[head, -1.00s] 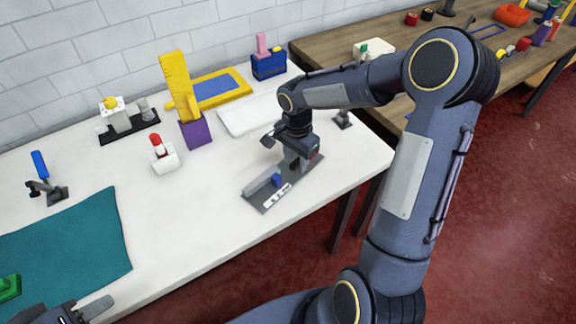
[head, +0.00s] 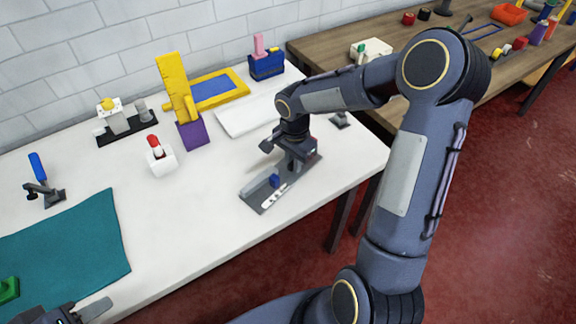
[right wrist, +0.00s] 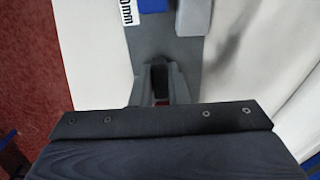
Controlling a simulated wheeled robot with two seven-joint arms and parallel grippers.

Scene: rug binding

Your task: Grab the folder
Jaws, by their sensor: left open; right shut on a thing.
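The folder (head: 256,197) is a flat dark grey plate with a blue block, a light grey bar and a white label. It lies at the front right of the white table. My right gripper (head: 303,163) is over the plate's far right end and shut on it. In the right wrist view the folder (right wrist: 165,48) runs away from my right gripper (right wrist: 160,88), whose fingers are close together at its near end. My left gripper (head: 80,314) is at the bottom left, cut off by the frame, open beside the teal mat.
The white table (head: 205,215) is clear left of the folder. A teal rug piece (head: 80,245) lies at the left. A red-topped white holder (head: 160,158), a purple block with a yellow piece (head: 192,135) and a white slab (head: 245,117) stand behind. A wooden table (head: 325,55) is at back right.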

